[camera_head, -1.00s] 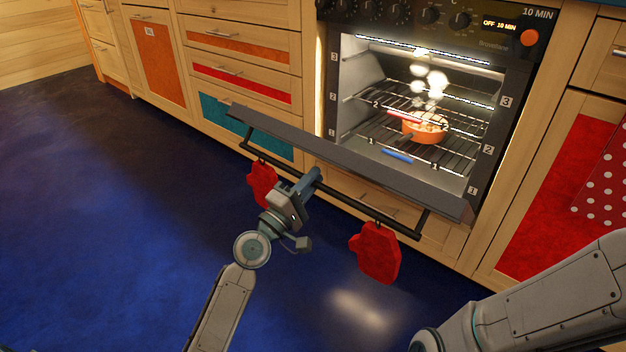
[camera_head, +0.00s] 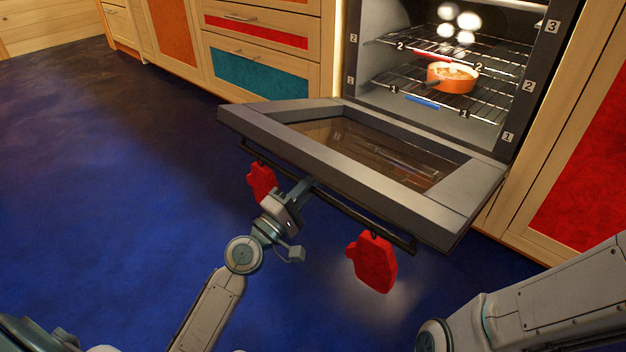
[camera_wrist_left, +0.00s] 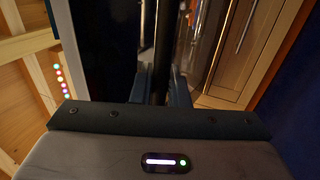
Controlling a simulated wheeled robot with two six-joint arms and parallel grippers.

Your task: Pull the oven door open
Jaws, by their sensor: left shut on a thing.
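The oven door (camera_head: 420,207) is swung far down, close to level, with its glass inner pane facing up. The oven cavity (camera_head: 375,75) behind it is lit and open. My left gripper (camera_head: 303,188) is shut on the dark door handle bar (camera_head: 345,208), between two hanging red mitts. In the left wrist view the handle bar (camera_wrist_left: 163,55) runs between the two fingers. My right arm shows at the lower right of the head view, but its gripper is out of the picture.
An orange pan (camera_head: 453,78) stands on a wire rack in the oven. One red mitt (camera_head: 262,181) hangs left of my gripper and another (camera_head: 372,263) hangs right of it. Wooden cabinets flank the oven. The blue floor (camera_head: 120,180) is clear at left.

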